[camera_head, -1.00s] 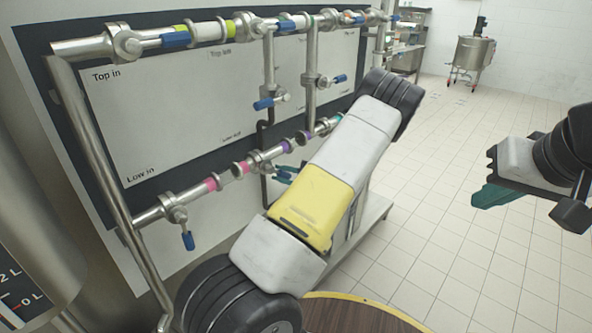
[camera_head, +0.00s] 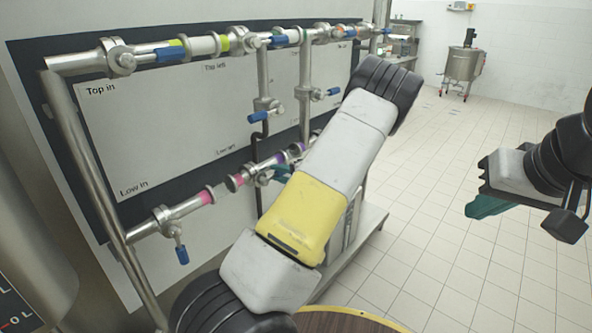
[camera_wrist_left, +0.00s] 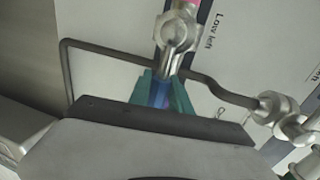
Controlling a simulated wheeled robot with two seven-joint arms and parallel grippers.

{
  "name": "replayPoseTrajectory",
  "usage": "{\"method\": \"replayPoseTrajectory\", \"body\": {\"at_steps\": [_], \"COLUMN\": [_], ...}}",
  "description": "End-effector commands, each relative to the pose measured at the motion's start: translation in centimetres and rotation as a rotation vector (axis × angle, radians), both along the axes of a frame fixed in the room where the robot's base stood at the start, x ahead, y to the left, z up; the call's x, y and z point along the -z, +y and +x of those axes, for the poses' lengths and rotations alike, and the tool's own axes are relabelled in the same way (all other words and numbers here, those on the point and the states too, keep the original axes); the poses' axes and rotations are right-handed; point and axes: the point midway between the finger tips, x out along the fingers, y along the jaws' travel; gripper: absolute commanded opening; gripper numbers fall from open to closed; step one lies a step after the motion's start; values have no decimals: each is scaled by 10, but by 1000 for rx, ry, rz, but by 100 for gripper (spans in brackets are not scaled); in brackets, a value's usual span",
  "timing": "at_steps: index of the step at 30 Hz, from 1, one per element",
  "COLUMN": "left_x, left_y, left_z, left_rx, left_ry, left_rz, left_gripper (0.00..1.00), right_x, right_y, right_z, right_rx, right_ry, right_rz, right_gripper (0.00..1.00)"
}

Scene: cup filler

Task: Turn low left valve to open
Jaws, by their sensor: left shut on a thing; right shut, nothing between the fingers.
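In the left wrist view the low left valve (camera_wrist_left: 177,33) is a steel valve body beside the printed "Low left" label. Its blue handle (camera_wrist_left: 153,93) points down toward my wrist, in line with the valve's stem. My left gripper (camera_wrist_left: 162,88) has its green fingers on both sides of the blue handle and is shut on it. In the head view this valve (camera_head: 251,170) sits on the lower pipe; its handle is mostly hidden behind my left gripper and arm. My right gripper (camera_head: 487,207) is shut and empty, in free air at the right.
A dark bent pipe (camera_wrist_left: 110,47) runs behind my left gripper, with another steel valve (camera_wrist_left: 274,108) at its right. The low in valve's blue handle (camera_head: 182,255) hangs down. A wooden round top (camera_head: 345,322) is at the bottom.

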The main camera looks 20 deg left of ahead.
Motion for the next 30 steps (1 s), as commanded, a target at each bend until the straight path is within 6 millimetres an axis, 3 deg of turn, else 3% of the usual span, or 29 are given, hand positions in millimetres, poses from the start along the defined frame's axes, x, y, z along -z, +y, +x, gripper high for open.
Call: {"method": "replayPoseTrajectory", "body": {"at_steps": [16,17,19,30], "left_x": [-2,-2,-2,-2], "left_y": [0,0,0,-3], "left_z": [0,0,0,-1], "left_rx": [-1,-1,-1,1], "left_ry": [-23,-24,-23,-21], "left_rz": [-10,-10,-10,-9], "left_gripper": [0,30,44,46], "right_x": [0,0,0,0], "right_y": [0,0,0,0], "right_z": [0,0,0,0], "right_rx": [0,0,0,0], "right_ry": [0,0,0,0], "right_rz": [0,0,0,0], "right_gripper": [0,0,0,0]}}
